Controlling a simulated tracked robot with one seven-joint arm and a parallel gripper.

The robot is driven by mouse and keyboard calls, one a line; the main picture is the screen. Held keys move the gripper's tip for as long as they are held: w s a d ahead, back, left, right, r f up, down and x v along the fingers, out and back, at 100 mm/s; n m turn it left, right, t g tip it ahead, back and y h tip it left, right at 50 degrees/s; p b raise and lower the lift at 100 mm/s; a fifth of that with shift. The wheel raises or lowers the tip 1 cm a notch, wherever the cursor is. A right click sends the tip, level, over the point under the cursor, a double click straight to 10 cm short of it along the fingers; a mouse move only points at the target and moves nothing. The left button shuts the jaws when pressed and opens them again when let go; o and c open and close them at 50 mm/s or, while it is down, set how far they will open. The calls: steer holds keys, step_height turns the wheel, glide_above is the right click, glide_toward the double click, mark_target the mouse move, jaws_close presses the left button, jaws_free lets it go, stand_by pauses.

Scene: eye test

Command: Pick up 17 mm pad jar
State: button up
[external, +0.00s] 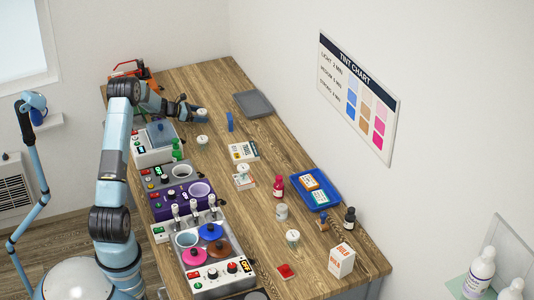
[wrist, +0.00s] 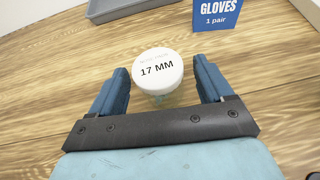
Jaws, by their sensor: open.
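The 17 mm pad jar (wrist: 158,72) has a round white lid marked "17 MM" and a clear-looking body below. It stands upright on the wooden table. My gripper (wrist: 161,82) is open, with its blue fingers on either side of the jar; I cannot tell if either touches it. In the external view, the jar (external: 202,112) shows at the end of my gripper (external: 193,110), near the far end of the table.
A blue gloves box (external: 229,122) and a grey tray (external: 253,104) stand beyond the jar. Another white-lidded jar (external: 202,140) is close by.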

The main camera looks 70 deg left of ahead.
steer(key=shift+w+f, duration=0.2)
steer(key=shift+w, duration=0.35)
steer(key=c, duration=1)
